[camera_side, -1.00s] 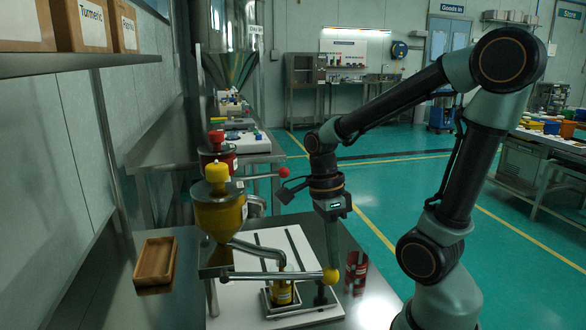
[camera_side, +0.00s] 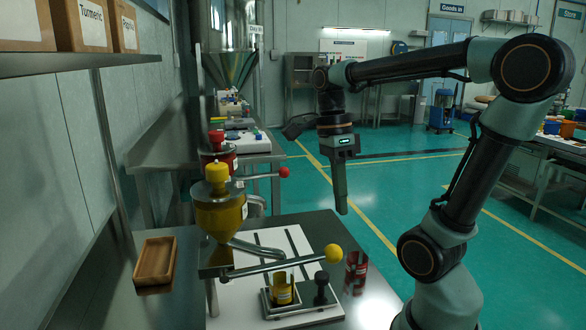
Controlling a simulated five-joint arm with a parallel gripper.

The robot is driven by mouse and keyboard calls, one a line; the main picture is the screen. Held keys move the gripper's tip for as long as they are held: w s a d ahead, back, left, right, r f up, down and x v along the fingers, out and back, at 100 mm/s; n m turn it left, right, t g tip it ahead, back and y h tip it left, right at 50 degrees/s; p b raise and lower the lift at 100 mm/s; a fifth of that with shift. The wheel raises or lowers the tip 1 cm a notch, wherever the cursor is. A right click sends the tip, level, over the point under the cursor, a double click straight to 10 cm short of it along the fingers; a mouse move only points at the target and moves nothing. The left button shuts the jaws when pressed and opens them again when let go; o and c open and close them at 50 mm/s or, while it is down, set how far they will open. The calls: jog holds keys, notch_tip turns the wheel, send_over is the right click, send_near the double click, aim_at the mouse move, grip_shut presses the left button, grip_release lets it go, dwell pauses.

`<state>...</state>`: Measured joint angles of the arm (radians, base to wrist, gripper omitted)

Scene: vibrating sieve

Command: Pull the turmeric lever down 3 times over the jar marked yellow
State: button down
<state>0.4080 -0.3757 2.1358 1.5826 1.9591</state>
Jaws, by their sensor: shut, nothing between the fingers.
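The yellow turmeric hopper (camera_side: 220,216) stands at the left of the bench. Its lever ends in a yellow ball knob (camera_side: 333,253) at the right, and the lever slopes up toward that knob. A jar with a yellow band (camera_side: 282,289) sits in a square holder (camera_side: 268,311) below the lever. My gripper (camera_side: 342,208) is shut and empty, pointing down, above and apart from the yellow knob. The jar's contents cannot be made out.
A red hopper (camera_side: 217,152) with a red-knobbed lever (camera_side: 284,172) stands behind. A red jar (camera_side: 356,272) stands right of the holder, beside a dark knobbed post (camera_side: 321,288). A wooden tray (camera_side: 155,262) lies at the left. The space around my gripper is clear.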

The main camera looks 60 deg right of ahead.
aim_at(333, 245)
jog(key=shift+d+r, duration=0.2)
jog(key=shift+r, duration=0.6)
jog(key=shift+d+r, duration=0.15)
jog(key=shift+r, duration=0.65)
jog(key=shift+a, duration=0.1)
jog(key=shift+s+a+f+t+h, duration=0.15)
jog(key=shift+a+f+t, duration=0.35)
jog(key=shift+f, duration=0.65)
jog(key=shift+a+f+t+h, duration=0.15)
jog(key=shift+a+f, duration=0.6)
jog(key=shift+f, duration=0.4)
jog(key=shift+s+a+f+t+h, duration=0.1)
jog(key=shift+a+f+t, duration=0.4)
jog(key=shift+f, duration=0.65)
jog(key=shift+a, duration=0.1)
notch_tip(333, 245, up, 10)
jog(key=shift+f, duration=0.25)
dwell(0.4)
